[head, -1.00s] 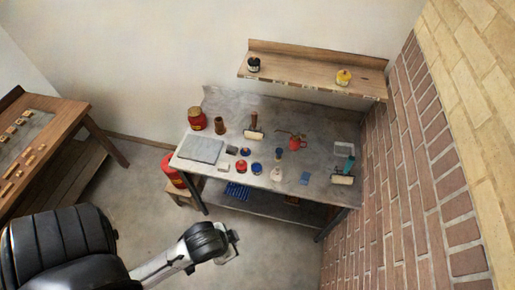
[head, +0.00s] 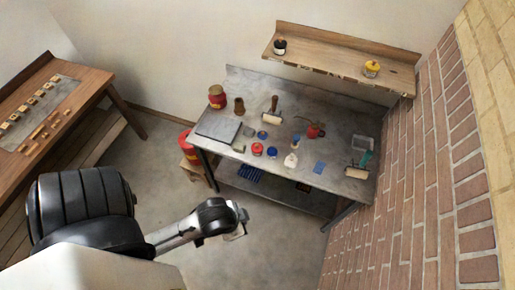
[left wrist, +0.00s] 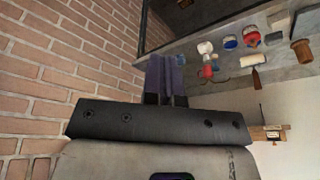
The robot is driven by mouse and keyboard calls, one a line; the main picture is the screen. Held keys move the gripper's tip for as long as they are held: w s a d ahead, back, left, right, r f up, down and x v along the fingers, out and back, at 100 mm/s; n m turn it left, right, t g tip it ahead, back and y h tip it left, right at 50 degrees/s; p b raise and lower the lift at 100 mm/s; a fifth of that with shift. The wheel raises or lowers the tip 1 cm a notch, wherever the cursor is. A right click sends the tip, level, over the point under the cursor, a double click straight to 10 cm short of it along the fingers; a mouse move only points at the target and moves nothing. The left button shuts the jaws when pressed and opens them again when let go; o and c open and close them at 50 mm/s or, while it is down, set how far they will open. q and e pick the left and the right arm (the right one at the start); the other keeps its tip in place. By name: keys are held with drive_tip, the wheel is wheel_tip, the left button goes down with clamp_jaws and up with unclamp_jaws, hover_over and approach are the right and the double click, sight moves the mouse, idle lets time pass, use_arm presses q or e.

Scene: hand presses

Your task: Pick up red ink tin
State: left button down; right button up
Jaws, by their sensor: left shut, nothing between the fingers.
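A small red tin also shows in the left wrist view (left wrist: 251,36), beside a blue one. My left gripper (head: 241,221) is in front of the table, short of its front edge and apart from the tin. Its fingers (left wrist: 166,78) are shut and empty. My right gripper is in neither view.
A red can with a spout (head: 314,131), ink rollers (head: 271,117) and a grey slab (head: 217,130) share the table. A wall shelf (head: 340,72) hangs above its back. A brick wall (head: 440,170) bounds the right side. Open floor lies front left.

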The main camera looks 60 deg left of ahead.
use_arm(q)
drive_tip(key=c, duration=1.8)
unclamp_jaws()
drive_tip(key=o, duration=1.3)
drive_tip(key=shift+c, duration=0.2)
drive_tip(key=shift+f, duration=0.1)
